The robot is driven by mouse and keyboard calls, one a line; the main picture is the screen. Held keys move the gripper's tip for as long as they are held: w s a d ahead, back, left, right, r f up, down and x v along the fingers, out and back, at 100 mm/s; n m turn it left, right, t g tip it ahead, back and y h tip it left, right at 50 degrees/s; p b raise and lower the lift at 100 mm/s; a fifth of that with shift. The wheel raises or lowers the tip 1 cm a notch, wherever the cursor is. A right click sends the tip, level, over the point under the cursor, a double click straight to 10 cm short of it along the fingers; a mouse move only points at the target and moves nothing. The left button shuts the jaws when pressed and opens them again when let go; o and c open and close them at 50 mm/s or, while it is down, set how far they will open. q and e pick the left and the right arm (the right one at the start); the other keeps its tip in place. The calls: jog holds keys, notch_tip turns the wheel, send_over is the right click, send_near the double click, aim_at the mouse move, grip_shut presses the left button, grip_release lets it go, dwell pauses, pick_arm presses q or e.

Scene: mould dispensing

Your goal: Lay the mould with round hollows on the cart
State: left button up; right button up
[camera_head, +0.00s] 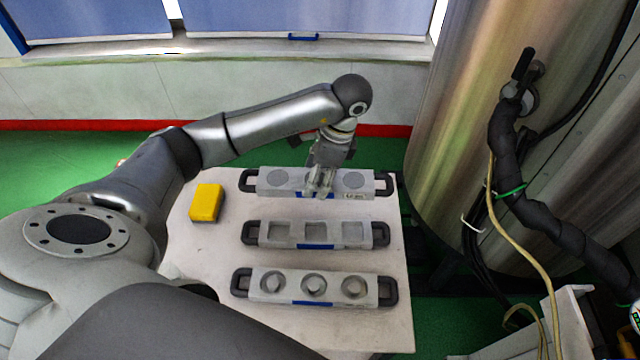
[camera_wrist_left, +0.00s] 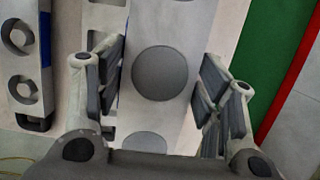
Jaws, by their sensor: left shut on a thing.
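Three pale grey moulds with dark end handles lie in rows on a white tabletop (camera_head: 190,250). The back mould (camera_head: 295,186) shows flat, dark round shapes; the middle one (camera_head: 268,233) has square hollows. I cannot identify which surface is the cart.
A yellow block (camera_head: 205,203) sits at the tabletop's left. A big steel tank (camera_head: 450,130) with a dark hose (camera_head: 550,215) and cables stands at the right. A pale box-like edge (camera_head: 570,320) shows at lower right. The green floor (camera_head: 40,165) is open behind the table.

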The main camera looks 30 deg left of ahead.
aim_at(320, 181)
pick_arm(q)
jog(key=w+f, duration=0.1)
jog(key=w+a+f+b, duration=0.1)
jog(key=f, duration=0.1)
jog(key=w+a+f+b, duration=0.1)
jog(key=w, duration=0.1)
jog(key=shift+f, duration=0.4)
jog(key=shift+w+a+f, duration=0.15)
jog(key=shift+w+f, duration=0.15)
jog(key=shift+f, duration=0.05)
jog(key=shift+w+a+f+b, duration=0.15)
jog(key=shift+w+f+b, duration=0.15)
jog(key=shift+f, duration=0.15)
notch_tip(320, 181, down, 2)
jog(key=shift+s+p, duration=0.1)
jog(key=shift+p, duration=0.45)
jog(key=shift+f, duration=0.4)
jog(key=o, duration=1.7)
jog(key=shift+s, duration=0.1)
jog(key=shift+c, duration=0.2)
